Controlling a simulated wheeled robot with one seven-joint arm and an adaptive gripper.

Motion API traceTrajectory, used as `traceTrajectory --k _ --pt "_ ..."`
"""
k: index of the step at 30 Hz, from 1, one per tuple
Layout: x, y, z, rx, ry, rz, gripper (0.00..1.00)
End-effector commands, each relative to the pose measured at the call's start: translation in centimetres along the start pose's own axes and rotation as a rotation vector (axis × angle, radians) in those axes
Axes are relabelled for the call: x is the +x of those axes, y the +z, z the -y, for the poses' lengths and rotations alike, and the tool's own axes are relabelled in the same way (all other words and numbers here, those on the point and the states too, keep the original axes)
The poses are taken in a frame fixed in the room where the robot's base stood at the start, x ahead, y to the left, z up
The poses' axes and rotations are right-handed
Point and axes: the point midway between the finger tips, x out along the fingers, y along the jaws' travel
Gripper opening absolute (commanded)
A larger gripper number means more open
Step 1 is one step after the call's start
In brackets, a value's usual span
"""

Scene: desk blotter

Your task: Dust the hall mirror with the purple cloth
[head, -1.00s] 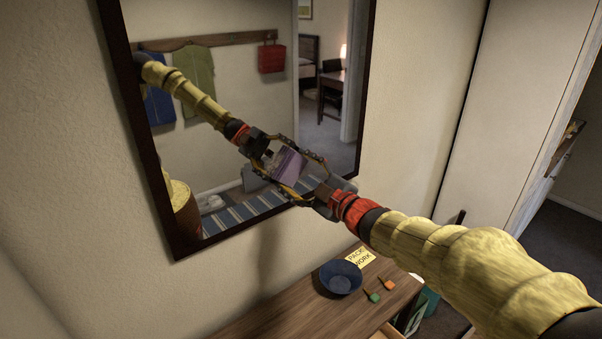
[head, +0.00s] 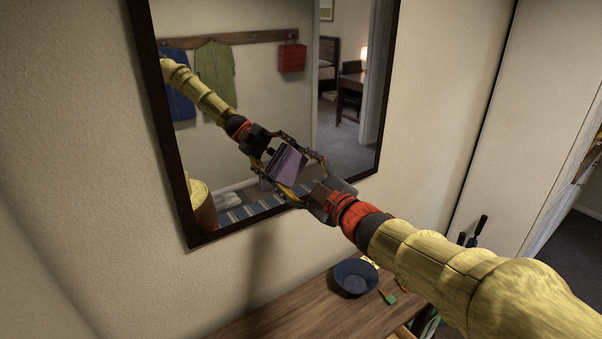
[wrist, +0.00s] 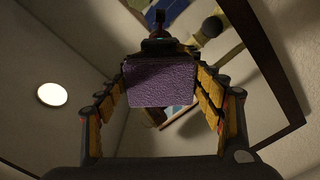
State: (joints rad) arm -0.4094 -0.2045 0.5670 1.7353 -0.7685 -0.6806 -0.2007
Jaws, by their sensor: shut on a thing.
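The hall mirror (head: 166,125) hangs on the wall in a dark frame, tilted in the head view. My gripper (head: 290,174) is at the lower part of its glass, shut on the purple cloth (head: 288,163). In the wrist view the cloth (wrist: 160,86) is a textured purple block between the fingers, with the mirror behind it. The arm's reflection meets my gripper closely in the glass. I cannot tell for sure whether the cloth touches the glass.
A wooden desk top below the mirror holds a dark blue bowl (head: 355,277) and a green-ended item (head: 388,297). My arm hides part of the desk's right side. Coats, a red bag and a room show only as reflections. A pale door panel (head: 540,100) stands at right.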

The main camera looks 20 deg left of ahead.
Motion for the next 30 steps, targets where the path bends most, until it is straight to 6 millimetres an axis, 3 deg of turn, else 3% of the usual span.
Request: traceTrajectory --k 8,30 --pt "-0.1 -0.2 0.0 -0.001 -0.001 -0.003 0.47" --pt "-5.9 -0.1 -0.1 0.000 0.000 -0.001 0.47"
